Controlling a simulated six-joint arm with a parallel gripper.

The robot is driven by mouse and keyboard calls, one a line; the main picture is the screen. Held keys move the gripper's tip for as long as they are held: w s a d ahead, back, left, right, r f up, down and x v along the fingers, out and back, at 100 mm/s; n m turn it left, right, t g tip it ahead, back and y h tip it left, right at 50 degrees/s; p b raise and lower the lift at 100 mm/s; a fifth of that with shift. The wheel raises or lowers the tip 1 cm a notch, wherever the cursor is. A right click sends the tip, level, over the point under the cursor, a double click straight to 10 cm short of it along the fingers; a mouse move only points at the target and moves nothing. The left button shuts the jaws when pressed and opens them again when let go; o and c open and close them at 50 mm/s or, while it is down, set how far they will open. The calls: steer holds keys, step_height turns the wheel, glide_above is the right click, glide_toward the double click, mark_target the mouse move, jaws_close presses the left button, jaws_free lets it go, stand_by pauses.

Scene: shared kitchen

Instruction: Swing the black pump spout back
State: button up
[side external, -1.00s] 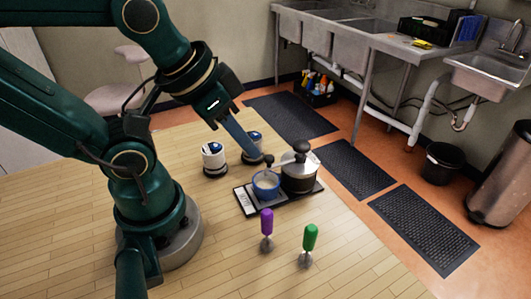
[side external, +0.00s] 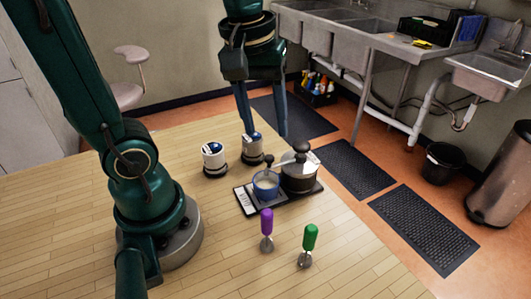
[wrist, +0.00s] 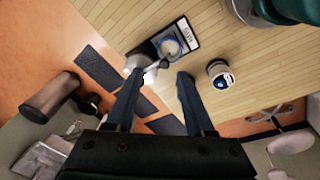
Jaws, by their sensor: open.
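The steel pot (side external: 299,178) stands on a dark tray (side external: 243,204) on the wooden table. Its black pump (side external: 301,148) sits on the lid, with the black pump spout (side external: 285,160) reaching left over a blue cup (side external: 266,187) with pale contents. In the wrist view the blue cup (wrist: 169,48) is beyond the fingers, and the pot is partly hidden by the left finger. My gripper (side external: 265,134) is open and empty, pointing down behind and left of the pot, above table height. It also shows in the wrist view (wrist: 157,73).
Two white-and-blue canisters (side external: 214,160) (side external: 252,150) stand left of the tray, one close to my left fingertip. The front table is otherwise clear.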

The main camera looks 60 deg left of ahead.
mark_target(269, 156)
steer(key=shift+w+a+f+n+g, duration=0.9)
steer(key=shift+w+f, duration=0.15)
steer(key=shift+f, duration=0.05)
steer(key=shift+a+f, duration=0.1)
steer(key=shift+f, duration=2.75)
jaws_close()
